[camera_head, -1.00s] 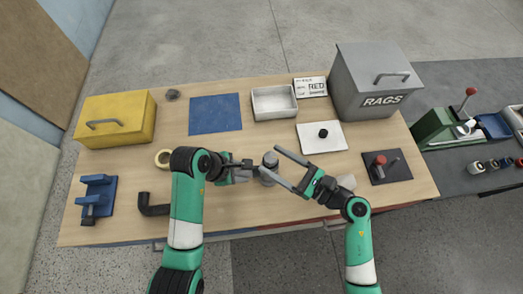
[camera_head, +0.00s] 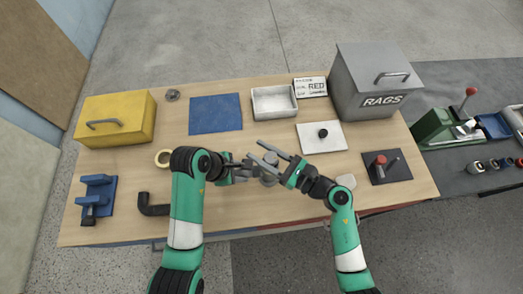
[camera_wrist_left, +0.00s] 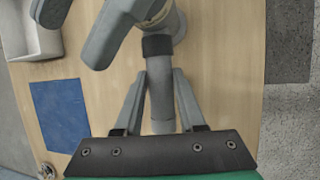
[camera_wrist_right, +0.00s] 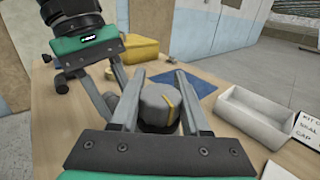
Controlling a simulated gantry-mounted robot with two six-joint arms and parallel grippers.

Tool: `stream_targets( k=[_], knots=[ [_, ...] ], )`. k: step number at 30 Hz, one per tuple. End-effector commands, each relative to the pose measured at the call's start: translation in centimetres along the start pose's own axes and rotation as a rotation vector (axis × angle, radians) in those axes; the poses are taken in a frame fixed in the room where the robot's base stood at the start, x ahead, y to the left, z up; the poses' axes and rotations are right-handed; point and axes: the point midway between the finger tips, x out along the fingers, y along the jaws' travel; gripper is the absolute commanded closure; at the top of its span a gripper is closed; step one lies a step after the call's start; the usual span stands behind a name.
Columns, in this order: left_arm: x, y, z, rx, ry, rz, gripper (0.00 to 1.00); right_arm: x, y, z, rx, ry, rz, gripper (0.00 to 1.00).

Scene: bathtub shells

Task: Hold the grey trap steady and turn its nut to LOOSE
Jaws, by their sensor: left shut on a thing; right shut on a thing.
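The grey trap (camera_head: 269,181) stands on the wooden table, mostly hidden by my grippers in the head view. In the left wrist view its grey pipe (camera_wrist_left: 162,108) runs between the fingers of my left gripper (camera_wrist_left: 162,76), which is shut on it. A dark ring (camera_wrist_left: 157,45) sits on the pipe beyond the fingers. The trap's round grey nut (camera_wrist_right: 157,106) carries a yellow stripe and shows in the right wrist view. My right gripper (camera_wrist_right: 158,76) is shut on this nut, one finger on each side. The LOOSE mark cannot be made out.
A white tray (camera_head: 256,103), a blue mat (camera_head: 216,126) and a white plate with a black knob (camera_head: 312,141) lie behind. The yellow box (camera_head: 128,133) stands left, the grey RAGS bin (camera_head: 350,90) at back right. A black elbow pipe (camera_head: 155,210) lies front left.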

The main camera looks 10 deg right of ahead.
Motion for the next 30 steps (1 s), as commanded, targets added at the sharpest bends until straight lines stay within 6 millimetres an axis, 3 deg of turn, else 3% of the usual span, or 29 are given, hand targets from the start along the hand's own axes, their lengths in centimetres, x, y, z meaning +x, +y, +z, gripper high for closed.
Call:
stream_targets(
  k=[8,19,30],
  knots=[
    [0.0,0.1,0.0,0.0,0.0,0.001,1.0,0.1,0.0,-0.2,0.002,0.005,-0.053,1.0],
    [0.0,0.0,0.0,0.001,-0.001,0.001,1.0,-0.2,-1.0,-0.4,0.005,0.012,-0.378,1.0],
    [0.0,0.1,0.0,0.0,-0.001,0.002,1.0,-0.3,-1.2,-0.2,0.003,0.002,-0.418,1.0]
  ],
)
